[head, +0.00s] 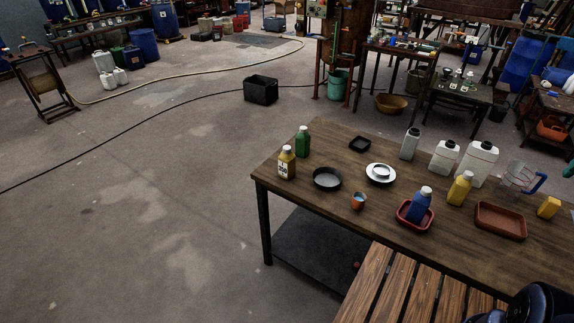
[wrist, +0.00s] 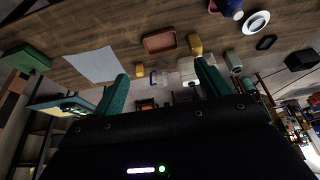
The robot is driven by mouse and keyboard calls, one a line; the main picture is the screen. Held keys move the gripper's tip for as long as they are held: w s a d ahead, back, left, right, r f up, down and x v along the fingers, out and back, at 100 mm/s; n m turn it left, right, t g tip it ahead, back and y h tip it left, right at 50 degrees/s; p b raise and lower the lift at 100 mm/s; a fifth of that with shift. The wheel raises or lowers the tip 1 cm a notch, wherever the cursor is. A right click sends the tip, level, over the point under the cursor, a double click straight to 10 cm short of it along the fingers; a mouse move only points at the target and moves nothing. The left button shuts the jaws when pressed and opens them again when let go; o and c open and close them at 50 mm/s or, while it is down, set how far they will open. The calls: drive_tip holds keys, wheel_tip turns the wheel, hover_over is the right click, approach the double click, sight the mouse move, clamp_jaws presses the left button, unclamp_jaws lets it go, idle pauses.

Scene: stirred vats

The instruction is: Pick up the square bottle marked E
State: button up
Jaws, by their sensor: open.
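Several bottles stand on the wooden table (head: 330,213) in the head view, and no letter E can be read on any. A blue bottle (head: 419,207) with a white cap is in a red tray (head: 402,217). A yellow bottle (head: 459,190) stands right of it.
White jugs (head: 443,158) (head: 477,165) stand at the back. Floor left is open.

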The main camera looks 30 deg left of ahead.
drive_tip(key=w+a+r+n+g, duration=0.1)
drive_tip(key=w+a+r+n, duration=0.15)
drive_tip(key=w+a, duration=0.5)
drive_tip(key=w+a+r+n+g, duration=0.1)
drive_tip(key=w+a+r+n, duration=0.15)
drive_tip(key=w+a, duration=0.55)
drive_tip(key=w+a+f+n, duration=0.1)
drive_tip(key=w+a+f, duration=0.15)
drive_tip(key=a, duration=0.45)
drive_tip(key=w+a+f+n+y, duration=0.1)
drive_tip(key=w+a+n, duration=0.15)
drive_tip(key=a, duration=0.35)
drive_tip(key=w+a+f+n, duration=0.1)
drive_tip(key=w+a, duration=0.3)
drive_tip(key=a, duration=0.3)
drive_tip(key=n+g+h, duration=0.1)
drive_tip(key=n+g, duration=0.2)
drive_tip(key=n, duration=0.5)
approach(287, 156)
drive_tip(key=shift+w+a+f, duration=0.15)
drive_tip(key=shift+w+f, duration=0.05)
drive_tip(key=shift+w, duration=0.2)
drive_tip(key=shift+w+a+f, duration=0.15)
drive_tip(key=shift+w+f, duration=0.05)
drive_tip(key=shift+w, duration=0.25)
drive_tip(key=shift+s+a+f, duration=0.15)
drive_tip(key=shift+f, duration=0.35)
wheel_tip(287, 156, down, 10)
drive_tip(key=shift+a, duration=0.1)
